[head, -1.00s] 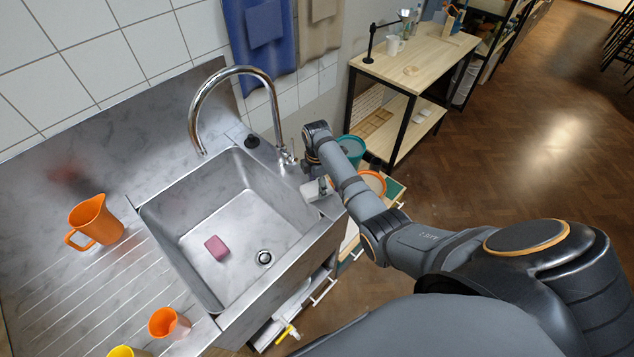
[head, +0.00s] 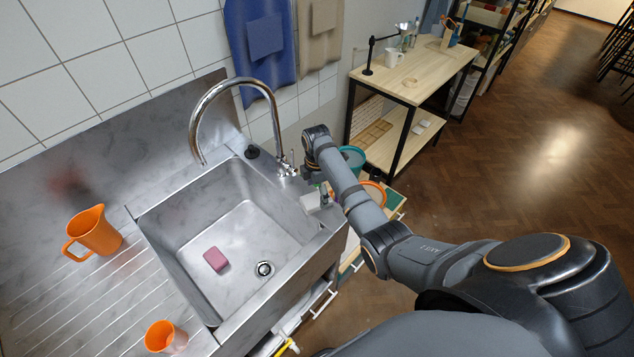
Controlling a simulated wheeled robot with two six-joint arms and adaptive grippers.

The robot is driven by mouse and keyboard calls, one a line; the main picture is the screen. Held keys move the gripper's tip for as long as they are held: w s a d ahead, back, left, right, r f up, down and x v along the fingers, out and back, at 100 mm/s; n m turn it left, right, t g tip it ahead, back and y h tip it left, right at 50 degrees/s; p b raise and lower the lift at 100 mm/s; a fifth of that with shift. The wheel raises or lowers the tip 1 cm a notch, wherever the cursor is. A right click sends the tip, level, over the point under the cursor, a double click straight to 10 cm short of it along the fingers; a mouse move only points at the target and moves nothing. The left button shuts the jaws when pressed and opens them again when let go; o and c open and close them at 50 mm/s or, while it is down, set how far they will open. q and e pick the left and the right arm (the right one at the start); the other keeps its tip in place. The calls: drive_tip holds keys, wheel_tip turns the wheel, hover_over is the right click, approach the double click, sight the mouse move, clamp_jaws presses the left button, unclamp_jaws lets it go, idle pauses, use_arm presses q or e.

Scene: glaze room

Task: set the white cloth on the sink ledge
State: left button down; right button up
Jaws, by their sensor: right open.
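The white cloth (head: 311,202) is a small pale folded piece at the right end of the steel sink, on or just over the sink ledge (head: 329,221). I cannot tell whether its whole underside touches the steel. My right gripper (head: 324,196) is open, close beside the cloth on its right. My arm hides part of the gripper and of the ledge behind it. My left gripper is out of view.
The sink basin (head: 205,235) holds a pink sponge (head: 215,259). A tall faucet (head: 237,82) stands behind the basin. An orange jug (head: 94,232) and an orange cup (head: 160,336) stand on the drainboard. Teal and orange buckets (head: 373,193) are beyond my arm.

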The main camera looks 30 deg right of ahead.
sight(317, 198)
wheel_tip(317, 198, up, 10)
drive_tip(key=b, duration=0.1)
idle(0.4)
